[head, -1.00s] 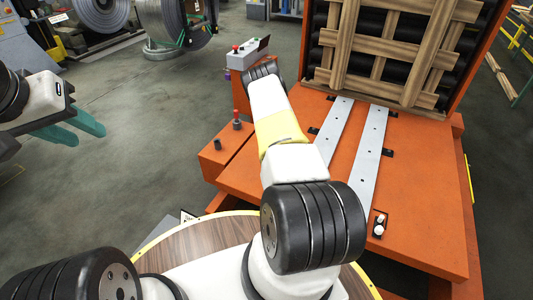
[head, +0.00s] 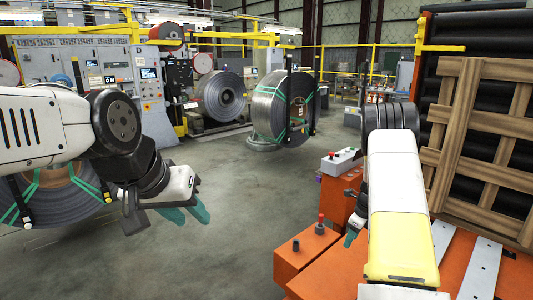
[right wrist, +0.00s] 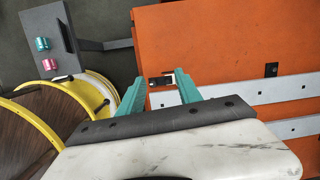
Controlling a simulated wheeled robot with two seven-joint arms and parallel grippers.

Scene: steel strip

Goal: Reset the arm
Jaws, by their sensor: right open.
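My left gripper (head: 190,211) hangs at the left of the head view, with its two teal fingers a little apart and nothing between them. My right arm (head: 400,205) reaches forward over the orange machine. Its gripper (right wrist: 159,77) is open and empty in the right wrist view, above the orange deck (right wrist: 205,45). A small black bracket on the deck shows between its fingertips; I cannot tell how far below it is. In the head view only a bit of the right gripper (head: 350,237) shows, the rest hidden by the arm.
A wooden slatted frame (head: 455,130) leans on black rollers at the right. Pale metal strips (head: 480,268) lie on the deck. A control box (head: 341,162) stands beside my right arm. Steel coils (head: 283,108) stand behind. The floor (head: 235,180) between the arms is clear.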

